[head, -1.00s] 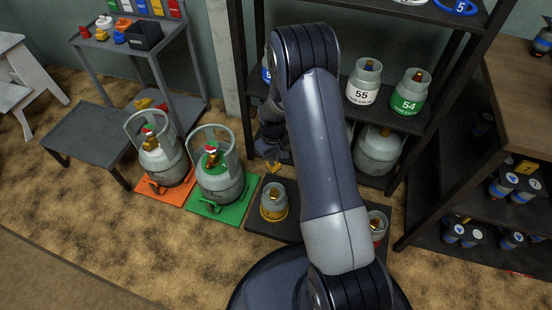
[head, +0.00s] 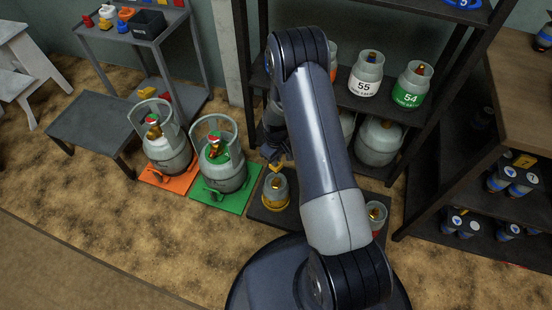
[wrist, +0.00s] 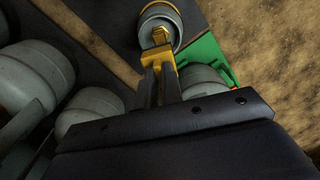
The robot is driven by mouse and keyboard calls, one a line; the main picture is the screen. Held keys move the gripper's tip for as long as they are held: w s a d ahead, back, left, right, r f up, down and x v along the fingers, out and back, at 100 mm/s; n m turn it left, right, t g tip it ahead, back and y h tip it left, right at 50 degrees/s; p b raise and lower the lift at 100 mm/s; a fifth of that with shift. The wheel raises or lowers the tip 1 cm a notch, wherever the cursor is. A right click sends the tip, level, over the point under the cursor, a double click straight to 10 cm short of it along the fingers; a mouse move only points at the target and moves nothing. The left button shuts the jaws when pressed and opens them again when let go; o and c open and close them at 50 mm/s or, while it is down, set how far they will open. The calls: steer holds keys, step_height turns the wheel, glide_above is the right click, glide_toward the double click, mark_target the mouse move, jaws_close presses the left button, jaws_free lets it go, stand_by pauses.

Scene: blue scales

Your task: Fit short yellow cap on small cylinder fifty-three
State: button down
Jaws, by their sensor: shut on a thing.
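A small grey cylinder (head: 277,190) with a yellow band around its lower part stands on a dark mat (head: 262,215). No number can be read on it. It also shows at the top of the wrist view (wrist: 166,14). My gripper (head: 274,166) is just above and behind this cylinder in the head view, partly behind my arm. In the wrist view its fingers (wrist: 160,56) are shut on a short yellow cap (wrist: 160,35), which overlaps the cylinder's near side. Whether the cap touches the cylinder cannot be told.
Two larger grey cylinders stand on an orange mat (head: 160,181) and a green mat (head: 214,199) to the left. A small red-banded cylinder (head: 375,214) is right of my arm. Behind is a dark shelf with cylinders 55 (head: 366,75) and 54 (head: 413,84). The floor in front is clear.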

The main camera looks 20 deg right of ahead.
steer(key=b, duration=0.6)
glide_above(276, 180)
steer(key=shift+f, duration=3.85)
steer(key=shift+f+b, duration=0.15)
steer(key=shift+b, duration=0.45)
steer(key=shift+f, duration=0.35)
steer(key=shift+f+b, duration=1.25)
steer(key=shift+b, duration=0.05)
steer(key=c, duration=1.5)
jaws_free()
steer(key=shift+r, duration=0.15)
step_height(276, 180, up, 11)
steer(key=p, duration=0.4)
steer(key=shift+f, duration=0.2)
